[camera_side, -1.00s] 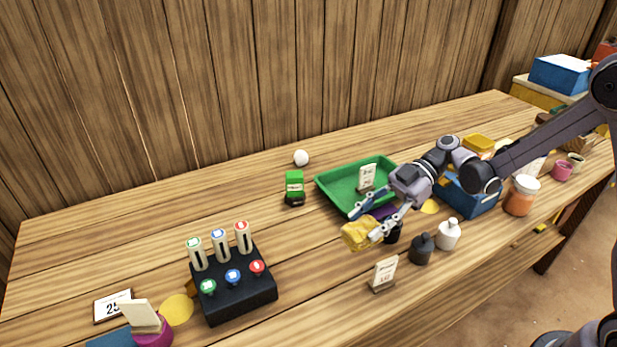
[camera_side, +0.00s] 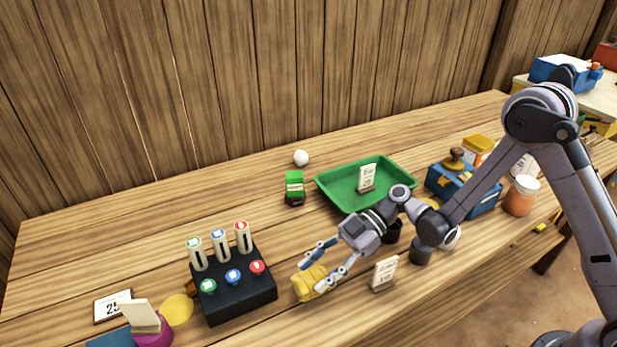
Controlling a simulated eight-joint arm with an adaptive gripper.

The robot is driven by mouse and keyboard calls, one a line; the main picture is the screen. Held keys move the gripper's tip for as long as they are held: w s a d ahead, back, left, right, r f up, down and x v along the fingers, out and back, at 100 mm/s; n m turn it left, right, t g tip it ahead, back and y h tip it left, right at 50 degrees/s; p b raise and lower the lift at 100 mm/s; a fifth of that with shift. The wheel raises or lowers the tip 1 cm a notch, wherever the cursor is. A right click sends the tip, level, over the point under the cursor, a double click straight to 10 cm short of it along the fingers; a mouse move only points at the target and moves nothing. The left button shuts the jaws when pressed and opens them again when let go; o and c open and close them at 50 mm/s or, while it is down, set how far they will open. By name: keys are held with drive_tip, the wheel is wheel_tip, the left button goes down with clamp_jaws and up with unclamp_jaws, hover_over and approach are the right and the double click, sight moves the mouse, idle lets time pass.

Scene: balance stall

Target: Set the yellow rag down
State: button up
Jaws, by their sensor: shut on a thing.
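The yellow rag (camera_side: 308,284) is bunched up between the fingers of my gripper (camera_side: 322,270). My gripper is shut on it at the front middle of the table, just right of the black block with buttons. The rag is low, close to the tabletop; I cannot tell whether it touches the wood. Part of the rag is hidden by the fingers.
The black block (camera_side: 238,290) with several upright tubes stands left of the rag. A small card stand (camera_side: 383,273) is to its right. The green tray (camera_side: 340,182) lies behind. Bare wood (camera_side: 290,235) lies between the block and the tray.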

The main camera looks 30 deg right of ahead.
drive_tip(key=shift+f, duration=0.9)
drive_tip(key=shift+f, duration=0.1)
drive_tip(key=o, duration=1.1)
drive_tip(key=shift+c, duration=0.2)
